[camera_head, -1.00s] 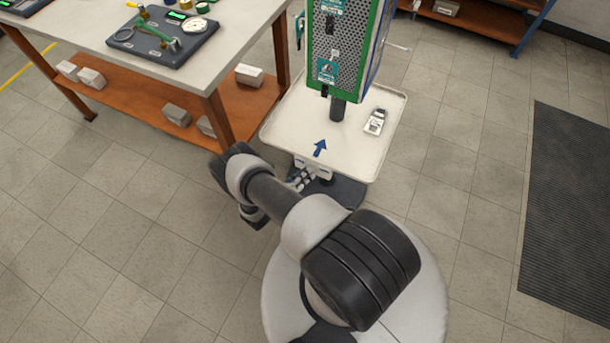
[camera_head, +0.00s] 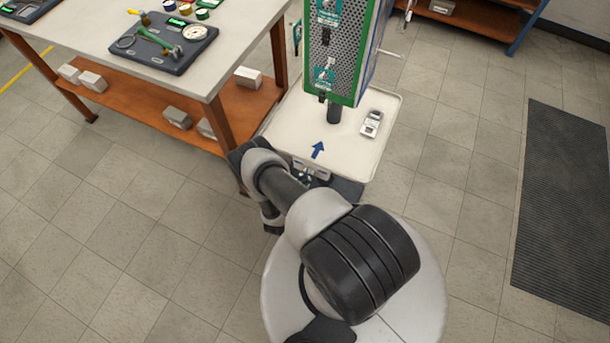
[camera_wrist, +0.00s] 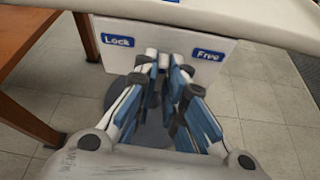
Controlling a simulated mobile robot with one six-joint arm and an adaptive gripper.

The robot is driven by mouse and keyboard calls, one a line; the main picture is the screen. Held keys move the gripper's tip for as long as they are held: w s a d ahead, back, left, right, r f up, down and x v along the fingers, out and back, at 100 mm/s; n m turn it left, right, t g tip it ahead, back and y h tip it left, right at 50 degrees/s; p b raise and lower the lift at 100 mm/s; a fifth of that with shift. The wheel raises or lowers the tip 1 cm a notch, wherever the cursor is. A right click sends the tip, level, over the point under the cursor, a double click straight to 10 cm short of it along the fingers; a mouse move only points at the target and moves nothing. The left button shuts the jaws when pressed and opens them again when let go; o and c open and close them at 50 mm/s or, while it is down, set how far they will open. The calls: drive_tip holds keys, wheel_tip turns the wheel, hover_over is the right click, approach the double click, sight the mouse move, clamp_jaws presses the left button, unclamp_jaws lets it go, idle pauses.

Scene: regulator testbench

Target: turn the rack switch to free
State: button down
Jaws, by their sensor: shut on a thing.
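The rack's white switch plate (camera_wrist: 150,32) hangs under the tray's front edge, with a blue "Lock" label (camera_wrist: 117,40) on the left and a blue "Free" label (camera_wrist: 208,54) on the right in the wrist view. My gripper (camera_wrist: 164,64) is in front of the plate, between and just below the two labels. Its fingers are shut on the rack switch, which they mostly hide, so its exact angle cannot be told. In the head view my gripper (camera_head: 306,177) is at the tray's front, largely hidden by my arm.
The rack's white tray (camera_head: 285,135) carries a blue arrow, a small handheld device (camera_head: 372,123) and a green-framed perforated panel (camera_head: 340,55). A workbench (camera_head: 245,50) with a lower orange shelf stands close on the left. Open floor and a dark mat (camera_head: 570,210) lie to the right.

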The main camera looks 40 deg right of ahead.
drive_tip(key=shift+s+d+f+m+t+y+b, duration=0.1)
drive_tip(key=shift+m+t+b, duration=0.4)
drive_tip(key=shift+m, duration=0.4)
drive_tip(key=shift+s+d+f+m+t+y+b, duration=0.15)
drive_tip(key=shift+m+t+b, duration=0.15)
drive_tip(key=shift+m+t, duration=0.5)
drive_tip(key=shift+s+a+r+m+t+y+b, duration=0.1)
drive_tip(key=shift+m+t+b, duration=0.35)
drive_tip(key=shift+m, duration=0.55)
drive_tip(key=c, duration=1.7)
unclamp_jaws()
drive_tip(key=shift+o, duration=0.2)
